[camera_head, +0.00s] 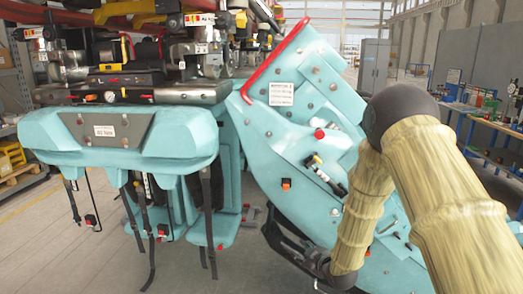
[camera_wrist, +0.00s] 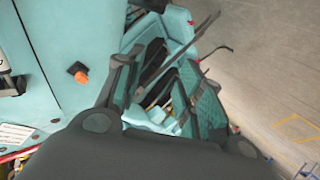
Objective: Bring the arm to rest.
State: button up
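My arm, wrapped in a tan cover, comes in from the right of the head view and bends down at a dark elbow. My gripper (camera_head: 272,228) is at its lower end, pointing left, in front of the lower part of the teal coaster train side panel (camera_head: 262,130). Its dark fingers look spread apart. In the wrist view my gripper (camera_wrist: 165,75) also shows its fingers apart, with nothing seen held between them. Teal seat parts and dark straps show beyond the fingers. I cannot tell whether the gripper touches the train.
The teal front bar (camera_head: 190,140) of the train is at left, with straps hanging below. A red handle (camera_head: 270,62) edges the panel. A blue workbench (camera_head: 485,130) and grey cabinet (camera_head: 373,67) stand behind at right. Open floor (camera_head: 130,262) shows at lower left.

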jog(key=s+d+f+m+g+h, duration=0.2)
jog(key=s+d+f+m+g, duration=0.15)
jog(key=s+f, duration=1.1)
jog(key=s+d+f+m+g+h, duration=0.1)
jog(key=s+f+m+g, duration=0.1)
jog(key=s, duration=1.1)
jog(key=s+d+f+m+g, duration=0.2)
jog(key=s+f+m+g, duration=0.1)
jog(key=s, duration=1)
jog(key=s+d+f+m+g+h, duration=0.1)
jog(key=s+f+m+g, duration=0.2)
jog(key=s, duration=1)
notch_tip(320, 180, down, 2)
jog(key=shift+s+d+f+g+h, duration=0.1)
jog(key=shift+s+d+g+h, duration=0.15)
jog(key=shift+s+g+h, duration=0.1)
jog(key=shift+m, duration=0.25)
